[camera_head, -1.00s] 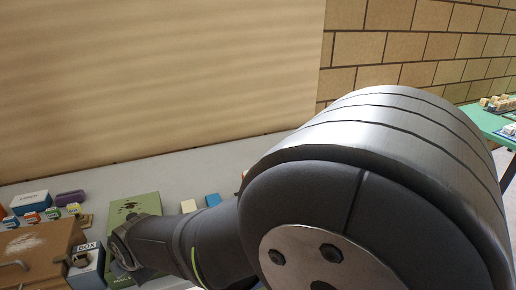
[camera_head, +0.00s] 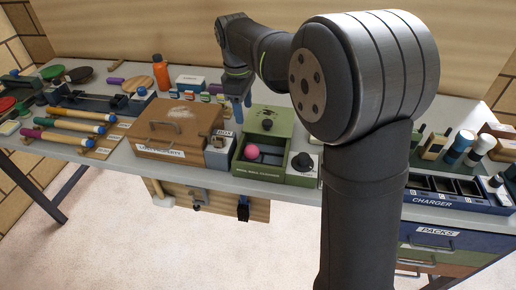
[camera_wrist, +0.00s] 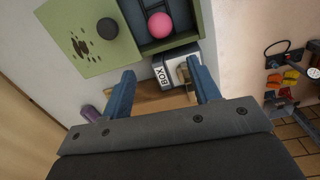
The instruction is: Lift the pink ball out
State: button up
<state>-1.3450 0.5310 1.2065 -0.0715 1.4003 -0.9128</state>
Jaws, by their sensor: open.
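The pink ball (camera_head: 252,151) lies in the open part of a green box (camera_head: 272,174) on the table. It also shows in the wrist view (camera_wrist: 160,24), at the top, inside the dark interior. The box's green lid (camera_head: 272,116), with a dark round knob (camera_head: 267,124), lies to one side of the opening, leaving the ball uncovered. My gripper (camera_head: 238,119) is above the table near the box's back left. In the wrist view its two blue fingers (camera_wrist: 162,80) are spread apart with nothing between them. The ball is beyond the fingertips, not touched.
A grey box marked BOX (camera_head: 219,151) stands directly left of the green box. A brown wooden case (camera_head: 176,127) is farther left. A small pale container with a dark knob (camera_head: 302,163) stands right of the green box. An orange bottle (camera_head: 160,72) stands behind.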

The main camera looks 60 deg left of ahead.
aim_at(251, 146)
jog(key=shift+m+h, duration=0.5)
jog(key=shift+m, duration=0.1)
jog(key=f, duration=0.5)
jog(key=w+f, duration=0.1)
jog(key=f, duration=0.4)
jog(key=d+f, duration=0.1)
jog(key=f, duration=0.4)
jog(key=shift+w+f, duration=0.3)
jog(key=shift+f, duration=0.1)
jog(key=c, duration=0.7)
jog(key=shift+c, duration=0.4)
jog(key=shift+a+r, duration=0.1)
jog(key=shift+r, duration=0.05)
